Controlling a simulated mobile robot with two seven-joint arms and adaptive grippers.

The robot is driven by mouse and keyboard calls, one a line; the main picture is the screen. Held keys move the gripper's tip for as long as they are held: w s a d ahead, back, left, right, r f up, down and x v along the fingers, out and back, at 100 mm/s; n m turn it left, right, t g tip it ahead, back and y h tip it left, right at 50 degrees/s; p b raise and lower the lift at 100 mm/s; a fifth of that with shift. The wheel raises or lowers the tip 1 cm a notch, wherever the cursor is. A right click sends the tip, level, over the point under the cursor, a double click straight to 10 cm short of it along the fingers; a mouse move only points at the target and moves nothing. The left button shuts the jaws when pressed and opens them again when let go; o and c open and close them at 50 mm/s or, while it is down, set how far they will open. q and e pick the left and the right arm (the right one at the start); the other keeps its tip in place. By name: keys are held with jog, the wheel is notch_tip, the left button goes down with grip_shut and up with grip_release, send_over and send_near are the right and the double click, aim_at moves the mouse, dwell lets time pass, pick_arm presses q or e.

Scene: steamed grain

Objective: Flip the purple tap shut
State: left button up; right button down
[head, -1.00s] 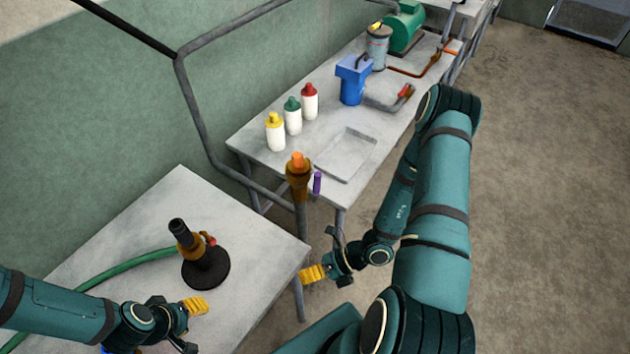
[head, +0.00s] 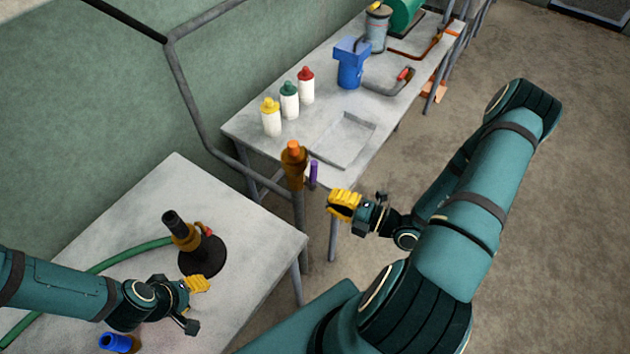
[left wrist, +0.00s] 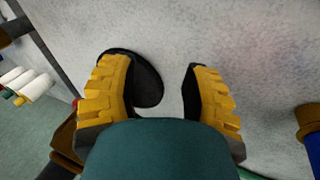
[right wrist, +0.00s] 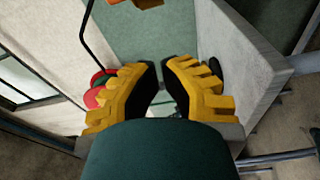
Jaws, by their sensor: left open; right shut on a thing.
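The purple tap (head: 313,174) is a small purple handle, standing upright beside the brown pipe fitting with an orange top (head: 293,162), at the near end of the far bench. My right gripper (head: 343,205) is to the right of it and a little lower in the head view, apart from it. Its yellow fingers are close together in the right wrist view (right wrist: 161,68); what is between them cannot be made out. My left gripper (head: 196,304) is open over the near table, with its fingers apart in the left wrist view (left wrist: 158,72).
A burner with a black base (head: 203,256) and a green hose (head: 130,252) stands on the near table (head: 235,210). A blue cylinder (head: 118,343) is at its front. The far bench holds a shallow tray (head: 345,140), several bottles (head: 289,100) and a blue device (head: 351,65).

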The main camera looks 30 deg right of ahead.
aim_at(311, 175)
jog(key=x, duration=1)
pick_arm(q)
jog(key=shift+f, duration=0.1)
pick_arm(e)
jog(key=d, duration=0.3)
jog(key=shift+w+d+f, duration=0.25)
jog(key=shift+w+d, duration=0.05)
jog(key=shift+d, duration=0.1)
